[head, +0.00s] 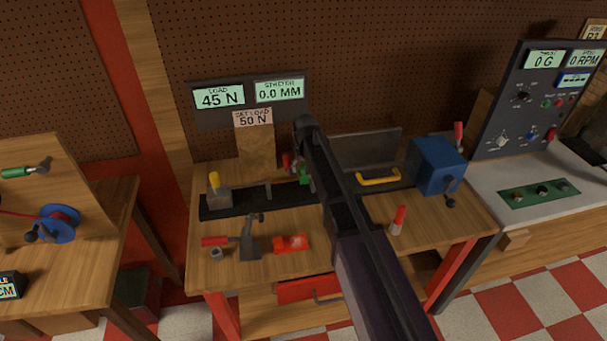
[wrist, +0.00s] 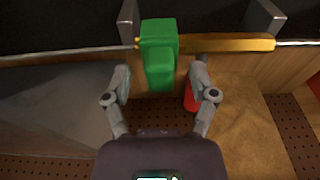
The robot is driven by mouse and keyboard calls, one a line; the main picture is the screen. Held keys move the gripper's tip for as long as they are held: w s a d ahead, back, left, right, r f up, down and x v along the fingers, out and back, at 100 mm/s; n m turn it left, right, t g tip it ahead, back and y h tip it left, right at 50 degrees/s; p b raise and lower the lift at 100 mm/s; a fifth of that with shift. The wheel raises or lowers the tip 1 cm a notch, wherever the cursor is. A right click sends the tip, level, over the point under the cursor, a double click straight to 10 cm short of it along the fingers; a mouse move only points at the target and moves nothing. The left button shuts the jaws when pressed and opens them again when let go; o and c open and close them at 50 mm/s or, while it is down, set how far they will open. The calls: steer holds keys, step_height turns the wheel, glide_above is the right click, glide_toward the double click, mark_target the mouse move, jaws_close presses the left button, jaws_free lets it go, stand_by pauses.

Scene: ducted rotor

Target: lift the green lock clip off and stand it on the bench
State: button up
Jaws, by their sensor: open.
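The green lock clip (wrist: 159,50) is upright in the middle of the wrist view, at a thin horizontal rod where a brass-coloured bar (wrist: 228,44) begins. My gripper (wrist: 160,72) is open, with one finger on each side of the clip's lower part and a gap visible on both sides. In the head view a small part of the green lock clip (head: 306,179) shows beside my arm, which covers much of that spot. Most of my gripper is hidden there. The bench (head: 280,263) has bare wood at its front.
Grey posts (wrist: 128,22) flank the clip. A red object (wrist: 190,97) is partly behind my right finger. On the bench are a blue box with a crank (head: 436,165), a yellow handle (head: 378,179), a red block (head: 291,243), a red-handled tool (head: 247,241) and a red-topped peg (head: 398,219).

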mark_target(303, 165)
jaws_close()
stand_by(0.3)
steer(key=shift+r, duration=0.2)
step_height(303, 165, up, 4)
steer(key=p, duration=0.3)
steer(key=shift+f+p, duration=0.25)
steer(key=shift+p, duration=0.15)
steer(key=s+d, duration=0.3)
steer(key=s, duration=0.4)
steer(key=s+d+r+p, duration=0.1)
steer(key=s+d, duration=0.3)
steer(key=s, duration=0.3)
steer(key=shift+s, duration=0.2)
